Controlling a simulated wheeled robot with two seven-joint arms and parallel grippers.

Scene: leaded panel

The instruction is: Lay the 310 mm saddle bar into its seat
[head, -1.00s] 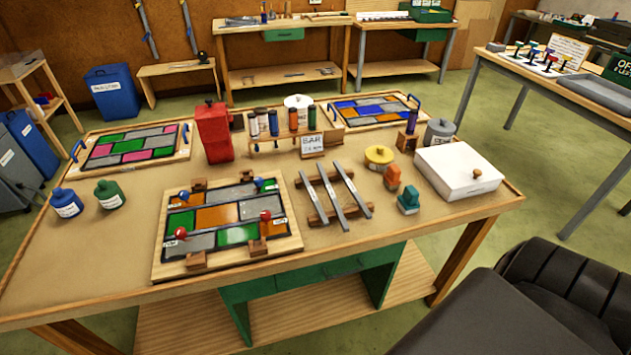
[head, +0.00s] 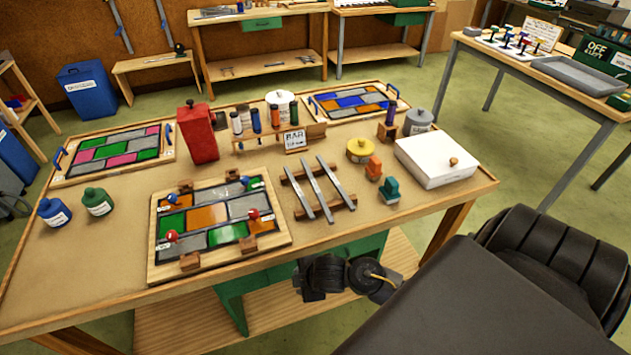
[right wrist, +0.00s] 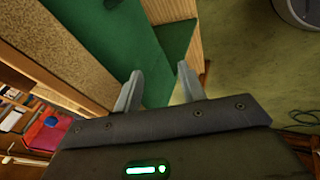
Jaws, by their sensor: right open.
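Grey saddle bars (head: 323,189) lie side by side on a wooden rack on the table, right of the front leaded panel (head: 207,215). I cannot tell which bar is the 310 mm one. The panel has coloured and grey panes in a light wood frame, with brown blocks (head: 190,262) at its near and far edges and small coloured-headed pins on it. Which blocks form the seat is unclear. In the right wrist view my right gripper (right wrist: 160,90) is open and empty, beside the table's edge and green underframe. In the head view its dark wrist shows below the near table edge. My left gripper is out of view.
A bar sign (head: 295,140), a red container (head: 198,132) and a rack of bottles stand behind the bars. A yellow tin (head: 360,150), orange and teal blocks and a white box (head: 437,160) stand to the right.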

